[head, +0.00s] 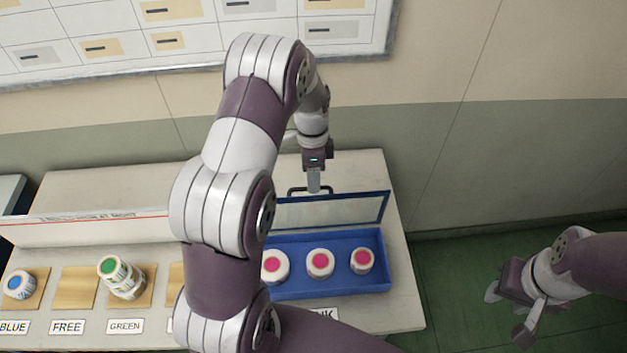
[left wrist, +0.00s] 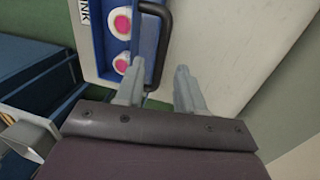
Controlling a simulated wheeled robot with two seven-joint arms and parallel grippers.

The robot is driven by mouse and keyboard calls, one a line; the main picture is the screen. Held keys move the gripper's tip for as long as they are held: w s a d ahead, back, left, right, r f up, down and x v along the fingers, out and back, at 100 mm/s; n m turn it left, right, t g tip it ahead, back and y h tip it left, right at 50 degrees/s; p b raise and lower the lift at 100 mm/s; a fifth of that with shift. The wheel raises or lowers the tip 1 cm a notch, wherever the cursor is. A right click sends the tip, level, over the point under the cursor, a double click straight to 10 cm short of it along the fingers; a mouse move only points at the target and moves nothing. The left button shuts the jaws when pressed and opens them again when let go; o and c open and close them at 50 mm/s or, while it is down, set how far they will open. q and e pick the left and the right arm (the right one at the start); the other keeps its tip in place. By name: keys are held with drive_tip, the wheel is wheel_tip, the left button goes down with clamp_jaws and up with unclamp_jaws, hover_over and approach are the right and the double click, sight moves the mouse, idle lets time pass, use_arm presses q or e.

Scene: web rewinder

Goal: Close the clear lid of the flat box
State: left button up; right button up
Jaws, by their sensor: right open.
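The flat blue box (head: 388,277) sits on the bench with several white rolls with pink centres inside. Its clear lid (head: 345,213), framed in blue, stands raised at the back edge. A dark handle (head: 292,190) is on the lid's top edge. My left gripper (head: 314,186) points down at the handle. In the left wrist view the left gripper (left wrist: 158,88) has its fingers apart, with the handle (left wrist: 166,35) just beyond them, close to the left finger; I cannot tell if they touch. My right gripper (head: 506,308) is open and empty, off the bench at the right.
My left arm crosses the bench and hides part of the box's left side. A blue-centred roll (head: 19,285) and stacked green-centred rolls (head: 121,277) stand on wooden pads at the left. The wall is behind the bench; green floor (head: 455,270) is clear at right.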

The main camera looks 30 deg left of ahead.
use_arm(q)
drive_tip(key=shift+s+a+f, duration=0.1)
drive_tip(key=shift+s+f, duration=0.25)
drive_tip(key=shift+s, duration=0.1)
drive_tip(key=shift+w+d+f, duration=0.2)
drive_tip(key=shift+w, duration=0.1)
clamp_jaws()
use_arm(e)
drive_tip(key=shift+s+r, duration=0.15)
drive_tip(key=shift+r, duration=0.05)
use_arm(q)
drive_tip(key=shift+a, duration=0.1)
